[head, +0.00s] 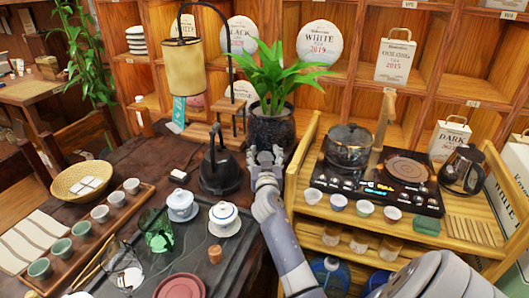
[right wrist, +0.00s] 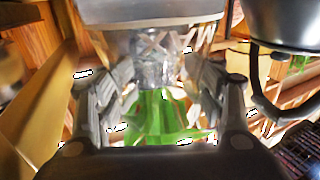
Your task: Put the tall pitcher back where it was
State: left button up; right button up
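My right gripper (head: 264,153) is raised beside the dark plant pot, just right of the black kettle. Its fingers also show in the right wrist view (right wrist: 157,80), spread apart. A blurred clear, glassy shape shows between them there; I cannot tell whether it is an object or a part behind. Which vessel is the tall pitcher is not certain. A glass pitcher with a black handle (head: 464,170) stands on the right end of the wooden stand. A green-tinted glass vessel (head: 156,232) and a clear glass vessel (head: 122,268) stand on the dark table. My left gripper is out of view.
A potted plant (head: 271,127) and black kettle (head: 220,171) stand close to my right gripper. The wooden stand (head: 300,176) holds a glass kettle (head: 348,146) and several small cups. A lidded white bowl (head: 182,205) and a cup tray (head: 88,249) occupy the table.

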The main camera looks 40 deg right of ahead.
jog(key=v, duration=0.5)
jog(key=shift+s+a+r, duration=0.1)
jog(key=shift+s+a, duration=0.15)
jog(key=shift+s, duration=0.05)
